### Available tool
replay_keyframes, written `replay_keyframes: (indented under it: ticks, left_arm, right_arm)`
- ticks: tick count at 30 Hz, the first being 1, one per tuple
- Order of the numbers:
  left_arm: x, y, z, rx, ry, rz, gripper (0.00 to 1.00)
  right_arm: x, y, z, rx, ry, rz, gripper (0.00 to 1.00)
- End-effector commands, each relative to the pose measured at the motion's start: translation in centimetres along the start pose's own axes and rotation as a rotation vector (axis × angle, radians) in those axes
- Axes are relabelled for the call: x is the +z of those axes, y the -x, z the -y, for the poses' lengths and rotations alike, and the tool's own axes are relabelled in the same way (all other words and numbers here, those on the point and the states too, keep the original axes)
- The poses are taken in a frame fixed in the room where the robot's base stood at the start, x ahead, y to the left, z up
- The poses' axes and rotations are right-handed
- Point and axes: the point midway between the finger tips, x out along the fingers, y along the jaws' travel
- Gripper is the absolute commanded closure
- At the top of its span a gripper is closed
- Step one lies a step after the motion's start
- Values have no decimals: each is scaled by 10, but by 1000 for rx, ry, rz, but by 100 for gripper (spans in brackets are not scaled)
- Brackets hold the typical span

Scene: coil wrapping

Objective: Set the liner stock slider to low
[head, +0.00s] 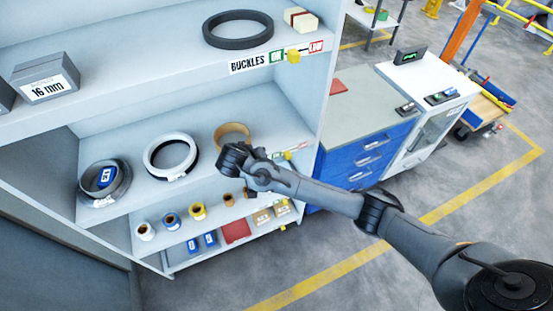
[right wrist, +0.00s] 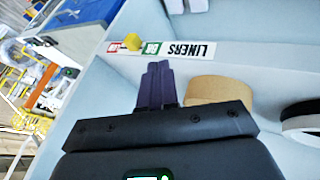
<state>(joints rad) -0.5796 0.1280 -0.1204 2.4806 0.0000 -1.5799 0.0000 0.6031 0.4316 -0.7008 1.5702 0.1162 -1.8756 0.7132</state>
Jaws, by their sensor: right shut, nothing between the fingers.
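The liner stock slider is a yellow knob (right wrist: 132,42) on the LINERS label strip (right wrist: 185,50), upside down in the right wrist view. It sits between the green OK patch (right wrist: 152,47) and the red patch (right wrist: 115,47), its body partly covering the border. In the head view the strip (head: 296,150) is small, beside my right arm. My right gripper (right wrist: 158,68) is shut and empty, its dark fingertips just short of the strip, nearest the green patch; contact with the knob is not visible. In the head view it (head: 228,158) is by the middle shelf. My left gripper is not in view.
A tan ring (right wrist: 220,90) lies close beside my fingers. A white ring (head: 170,156) and a dark coil (head: 105,182) share the middle shelf. Above is the BUCKLES strip (head: 250,64) with its own yellow slider (head: 293,56). A blue cabinet (head: 365,160) stands right of the shelves.

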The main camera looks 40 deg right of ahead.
Motion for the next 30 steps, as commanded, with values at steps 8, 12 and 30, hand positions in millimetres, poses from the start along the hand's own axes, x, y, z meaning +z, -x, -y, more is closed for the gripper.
replay_keyframes:
  ticks: [8, 12, 30]
  left_arm:
    - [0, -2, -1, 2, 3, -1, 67]
    - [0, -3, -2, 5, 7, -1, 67]
    - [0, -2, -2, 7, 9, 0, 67]
  right_arm:
    - [2, -25, 0, 3, 1, 4, 100]
    - [2, -50, 0, 4, 0, 5, 100]
    - [1, -116, -31, 0, 1, 1, 100]
